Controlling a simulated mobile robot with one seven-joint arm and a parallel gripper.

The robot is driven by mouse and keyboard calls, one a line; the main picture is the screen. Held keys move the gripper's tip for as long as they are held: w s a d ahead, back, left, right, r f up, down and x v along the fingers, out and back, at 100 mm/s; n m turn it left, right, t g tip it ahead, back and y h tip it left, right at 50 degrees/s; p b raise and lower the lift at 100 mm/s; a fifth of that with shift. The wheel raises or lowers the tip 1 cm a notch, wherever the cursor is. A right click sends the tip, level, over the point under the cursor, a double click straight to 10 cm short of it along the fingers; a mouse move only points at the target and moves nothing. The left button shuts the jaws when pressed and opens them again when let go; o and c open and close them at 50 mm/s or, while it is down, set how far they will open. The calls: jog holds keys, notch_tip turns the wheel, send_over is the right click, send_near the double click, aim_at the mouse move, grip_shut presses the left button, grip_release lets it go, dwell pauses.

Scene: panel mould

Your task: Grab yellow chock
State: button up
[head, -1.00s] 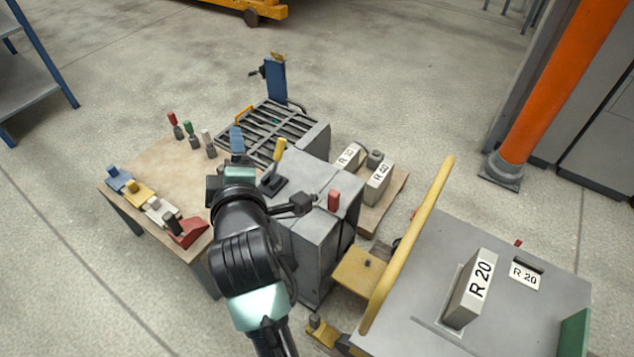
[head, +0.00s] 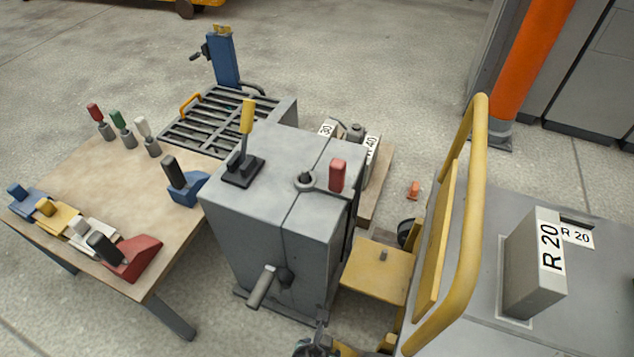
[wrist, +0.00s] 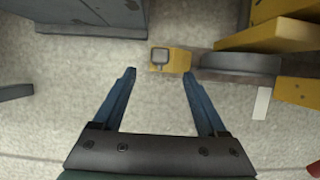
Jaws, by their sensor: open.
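A yellow block with a grey square knob, which looks like the yellow chock (wrist: 181,60), lies on the floor in the wrist view. It is just beyond my fingertips, near the middle, and a dark bar adjoins its right side. My gripper (wrist: 159,72) is open and empty, its two blue fingers pointing towards the block with bare floor between them. In the head view only a dark part of my arm shows at the bottom edge; the fingers are hidden there. Another yellow piece with a knob (head: 64,219) stands on the table among blue, white and red ones.
A grey cabinet (head: 255,215) with levers and a crank handle (head: 264,287) stands beside the table (head: 120,190). A trolley with a yellow rail (head: 468,240) and an R 20 block (head: 533,265) stands at right. Bare floor lies below the cabinet's left side.

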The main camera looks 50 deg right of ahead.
aim_at(326, 345)
jog(key=b+x, duration=0.5)
jog(key=x, duration=0.2)
jog(key=shift+s+f, duration=0.15)
jog(key=b+x, duration=0.6)
grip_shut()
dwell(0.3)
jog(key=shift+w+r, duration=0.2)
jog(key=shift+r, duration=0.05)
dwell(0.9)
